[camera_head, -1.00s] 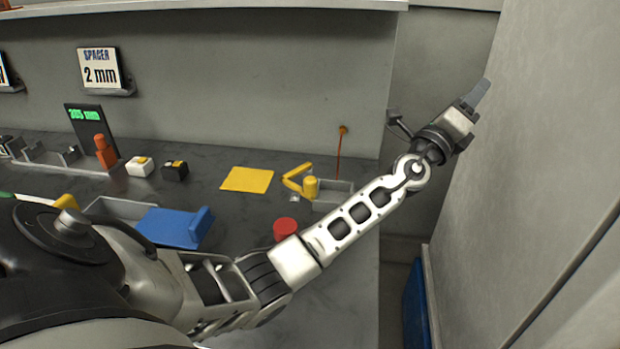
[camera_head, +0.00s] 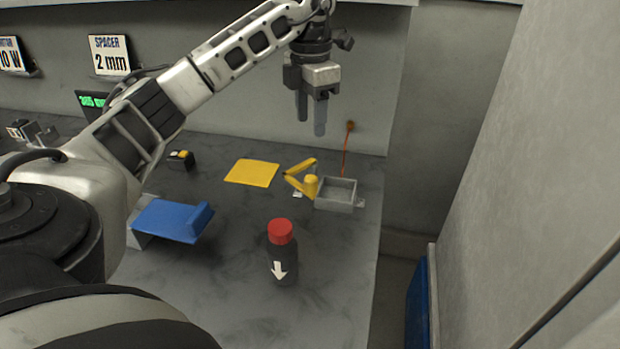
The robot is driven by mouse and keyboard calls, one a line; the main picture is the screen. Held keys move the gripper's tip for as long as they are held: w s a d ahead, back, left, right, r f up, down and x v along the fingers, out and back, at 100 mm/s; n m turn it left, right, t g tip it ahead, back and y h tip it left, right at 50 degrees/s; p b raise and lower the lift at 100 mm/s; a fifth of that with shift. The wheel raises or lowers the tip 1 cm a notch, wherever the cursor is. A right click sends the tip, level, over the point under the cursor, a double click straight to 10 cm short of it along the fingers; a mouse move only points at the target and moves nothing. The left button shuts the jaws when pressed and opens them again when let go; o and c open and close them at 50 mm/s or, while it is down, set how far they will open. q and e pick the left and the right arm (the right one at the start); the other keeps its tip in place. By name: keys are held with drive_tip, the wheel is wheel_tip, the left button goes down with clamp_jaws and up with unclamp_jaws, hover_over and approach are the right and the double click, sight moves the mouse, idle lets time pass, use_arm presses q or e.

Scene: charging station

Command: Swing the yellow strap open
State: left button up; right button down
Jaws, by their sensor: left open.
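My left gripper (camera_head: 311,118) hangs above and behind the strap in the picture, fingers pointing down, open and empty. It is apart from the strap. My right gripper is not in view.
A black bottle with a red cap (camera_head: 281,250) stands in front of the strap. An orange cord (camera_head: 346,150) runs behind the box. A wall (camera_head: 540,180) rises at the right.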

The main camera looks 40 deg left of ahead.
sight(310, 176)
use_arm(q)
wheel_tip(310, 176, down, 16)
drive_tip(key=shift+r+p, duration=0.1)
drive_tip(key=shift+p, duration=0.4)
clamp_jaws()
drive_tip(key=shift+a, duration=0.1)
